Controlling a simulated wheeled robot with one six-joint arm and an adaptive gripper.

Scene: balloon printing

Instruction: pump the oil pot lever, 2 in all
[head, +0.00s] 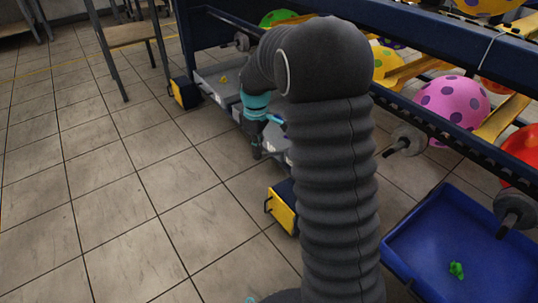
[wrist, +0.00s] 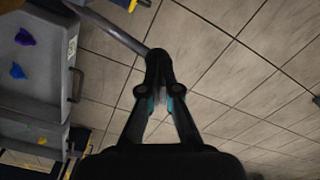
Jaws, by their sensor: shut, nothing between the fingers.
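My gripper (head: 257,153) hangs low in the head view, just in front of the machine's lower side, at the end of the teal wrist. In the wrist view my gripper (wrist: 159,58) is shut, its fingertips together with nothing between them. A thin grey rod (wrist: 112,27), possibly the oil pot lever, runs from the upper left to the fingertips. I cannot tell whether it touches them or passes behind. No oil pot body can be made out, and my arm covers much of the machine in the head view.
Grey trays (wrist: 33,88) with small coloured pieces lie left in the wrist view. Yellow-and-blue boxes (head: 185,93) stand along the machine. A blue bin (head: 490,250) holds a green piece. Spotted balloons (head: 452,105) sit on the machine. The tiled floor at left (head: 110,190) is clear.

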